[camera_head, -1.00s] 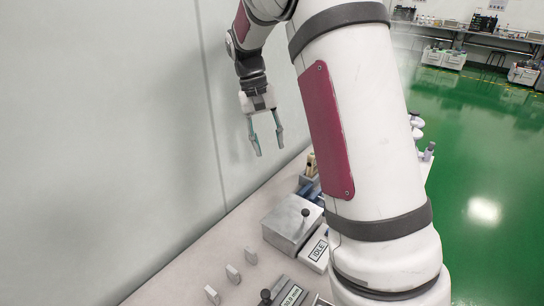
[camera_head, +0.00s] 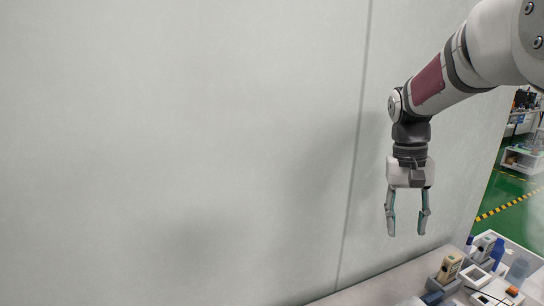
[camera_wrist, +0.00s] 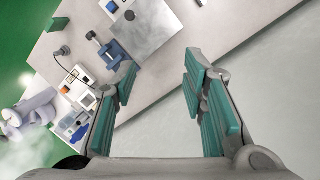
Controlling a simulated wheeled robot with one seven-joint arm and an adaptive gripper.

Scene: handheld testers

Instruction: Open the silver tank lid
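The silver tank (camera_wrist: 150,35) shows at the top of the wrist view as a grey metal box with a square lid and a dark knob (camera_wrist: 129,15). Its lid looks shut. The tank is not clearly visible in the head view. My gripper (camera_head: 408,222) hangs pointing down above the bench, with its teal-padded fingers apart and nothing between them. In the wrist view my gripper (camera_wrist: 160,72) is open, and the tank lies beyond the fingertips, apart from them.
A blue holder (camera_wrist: 112,50) stands beside the tank. Handheld testers (camera_head: 449,268) and a white tray (camera_head: 530,258) with a blue bottle (camera_head: 497,252) are at the bench's right. A pale wall (camera_head: 200,150) stands behind. The bench strip below the gripper is clear.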

